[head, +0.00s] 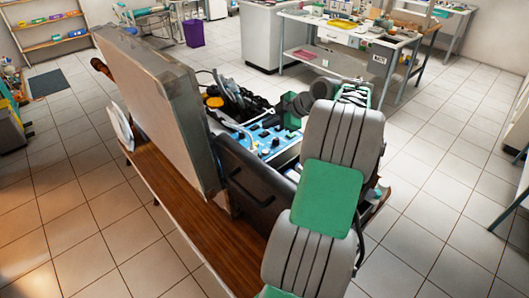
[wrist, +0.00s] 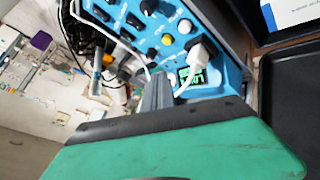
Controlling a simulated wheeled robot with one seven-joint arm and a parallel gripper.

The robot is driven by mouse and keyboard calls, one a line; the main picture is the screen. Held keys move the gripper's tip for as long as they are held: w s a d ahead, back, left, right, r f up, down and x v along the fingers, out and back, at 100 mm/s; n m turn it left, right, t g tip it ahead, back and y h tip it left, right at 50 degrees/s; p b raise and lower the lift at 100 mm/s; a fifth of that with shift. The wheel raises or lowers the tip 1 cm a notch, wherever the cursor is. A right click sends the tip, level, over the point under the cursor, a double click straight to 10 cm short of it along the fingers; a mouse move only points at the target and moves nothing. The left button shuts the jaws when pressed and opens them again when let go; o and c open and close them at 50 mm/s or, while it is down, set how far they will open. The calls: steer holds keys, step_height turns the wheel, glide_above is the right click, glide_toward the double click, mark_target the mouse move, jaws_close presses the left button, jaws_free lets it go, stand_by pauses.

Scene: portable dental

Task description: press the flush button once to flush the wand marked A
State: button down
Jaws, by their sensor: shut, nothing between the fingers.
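The blue control panel (head: 262,140) is inside an open case in the head view. In the wrist view the panel (wrist: 222,72) is close up, with black switches (wrist: 112,28), a yellow knob (wrist: 167,39), a white plug (wrist: 201,52) and a small lit green display (wrist: 192,78). Its labels are too small to read, so I cannot tell which control is the flush button or which wand is A. Several wands (wrist: 96,75) hang beside the panel. My gripper (wrist: 158,88) is shut and empty, its tip close to the panel's near edge; contact is unclear. The head view hides it behind my arm.
The upright case lid (head: 150,100) stands left of the panel on a wooden bench (head: 205,245). White cables (wrist: 150,70) cross near my fingers. A black tray (wrist: 292,100) lies right of the panel. A worktable (head: 345,30) stands behind, with open tiled floor around.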

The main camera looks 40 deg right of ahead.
steer(key=b, duration=0.4)
glide_above(268, 154)
step_height(268, 154, down, 7)
steer(key=shift+r, duration=0.1)
steer(key=shift+f+b, duration=0.5)
steer(key=shift+f, duration=0.1)
stand_by(1.1)
steer(key=shift+f+b, duration=0.35)
steer(key=shift+b, duration=0.25)
steer(key=shift+f+b, duration=0.45)
steer(key=shift+b, duration=0.05)
stand_by(0.4)
steer(key=shift+r, duration=0.1)
steer(key=shift+r+p, duration=0.5)
steer(key=shift+r, duration=0.25)
steer(key=shift+d+r+p, duration=0.15)
steer(key=shift+r+p, duration=1.45)
steer(key=shift+r, duration=0.9)
